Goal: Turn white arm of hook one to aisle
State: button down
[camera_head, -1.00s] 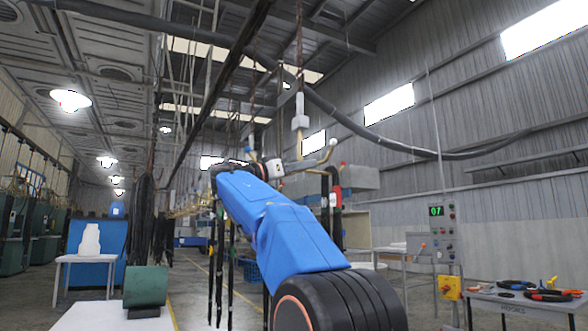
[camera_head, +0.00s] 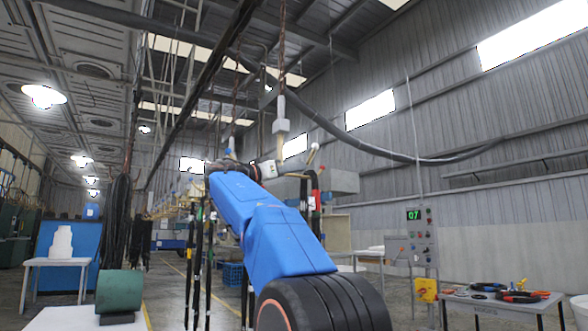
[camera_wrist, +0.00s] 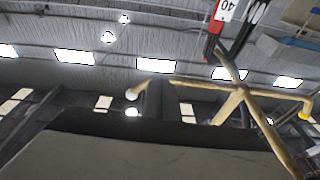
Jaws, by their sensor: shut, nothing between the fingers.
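Hook one's white arm ends in a white ball (camera_wrist: 131,95) in the wrist view, left of centre. Its beige rod (camera_wrist: 200,84) runs right to a crossing of rods. Another rod ends in a yellow tip (camera_wrist: 305,114) at the right. My gripper (camera_wrist: 155,88) appears as a dark upright shape, shut and empty, overlapping the white arm near its ball; I cannot tell whether they touch. In the head view the white ball (camera_head: 315,146) shows above the end of my arm. The gripper is hard to make out there. A pale block (camera_head: 281,114) hangs above the hook.
Dark hoses with a red tag (camera_head: 316,199) hang beside my arm; the tag (camera_wrist: 228,10) reads 40 in the wrist view. More hoses hang at left (camera_head: 118,225). A control panel (camera_head: 418,238) and a table with tools (camera_head: 500,303) stand at right.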

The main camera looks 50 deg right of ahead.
jog(key=w+d+n+t+y, duration=0.2)
jog(key=d+n+t, duration=0.6)
jog(key=d+t, duration=0.7)
jog(key=shift+w+d+n+y, duration=0.3)
jog(key=shift+w+d, duration=0.5)
jog(key=shift+d, duration=1.1)
jog(key=shift+s, duration=0.1)
